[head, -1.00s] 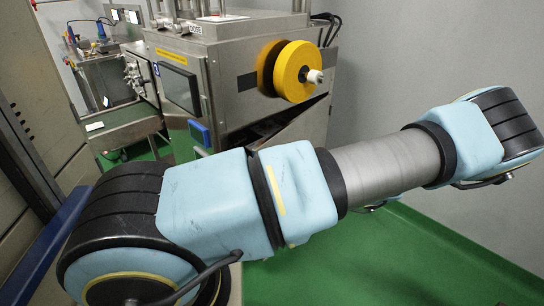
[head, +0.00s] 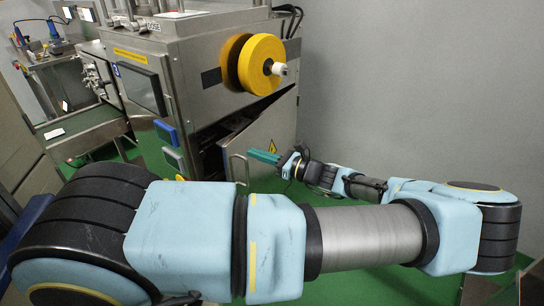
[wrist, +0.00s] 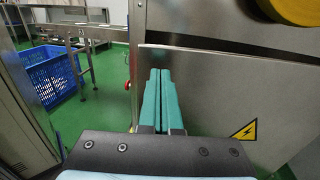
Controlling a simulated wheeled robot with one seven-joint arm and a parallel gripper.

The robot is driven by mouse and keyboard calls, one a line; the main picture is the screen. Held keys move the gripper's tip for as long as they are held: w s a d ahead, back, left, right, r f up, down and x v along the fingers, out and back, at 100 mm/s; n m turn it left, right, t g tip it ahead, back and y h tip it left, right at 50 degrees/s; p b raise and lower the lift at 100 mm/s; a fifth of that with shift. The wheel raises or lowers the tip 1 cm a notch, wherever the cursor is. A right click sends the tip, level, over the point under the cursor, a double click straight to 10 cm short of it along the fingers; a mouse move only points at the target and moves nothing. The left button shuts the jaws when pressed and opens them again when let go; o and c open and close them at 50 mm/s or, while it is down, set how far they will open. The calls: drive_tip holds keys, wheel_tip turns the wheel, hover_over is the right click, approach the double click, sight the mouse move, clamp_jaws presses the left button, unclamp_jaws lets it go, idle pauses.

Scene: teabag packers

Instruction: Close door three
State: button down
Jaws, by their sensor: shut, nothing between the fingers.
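A grey metal door (head: 272,136) with a yellow warning triangle stands ajar low on the machine, below the yellow rolls. A dark gap shows to its left, and a handle (head: 240,168) is near its left edge. The frames do not show whether it is numbered three. My gripper (head: 264,156), with teal fingers, is shut and empty in front of the door's outer face. In the wrist view the shut fingertips (wrist: 162,74) overlap the left part of the door panel (wrist: 210,100). I cannot tell whether they touch it.
The machine (head: 205,60) carries yellow rolls (head: 262,62) and a dark screen (head: 142,88). A grey wall (head: 400,90) stands right of the door. A blue crate (wrist: 52,75) is on the green floor at left in the wrist view, near a metal stand (wrist: 88,45).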

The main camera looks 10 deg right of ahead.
sight(233, 146)
drive_tip(key=shift+p+x, duration=0.45)
drive_tip(key=shift+x, duration=2.15)
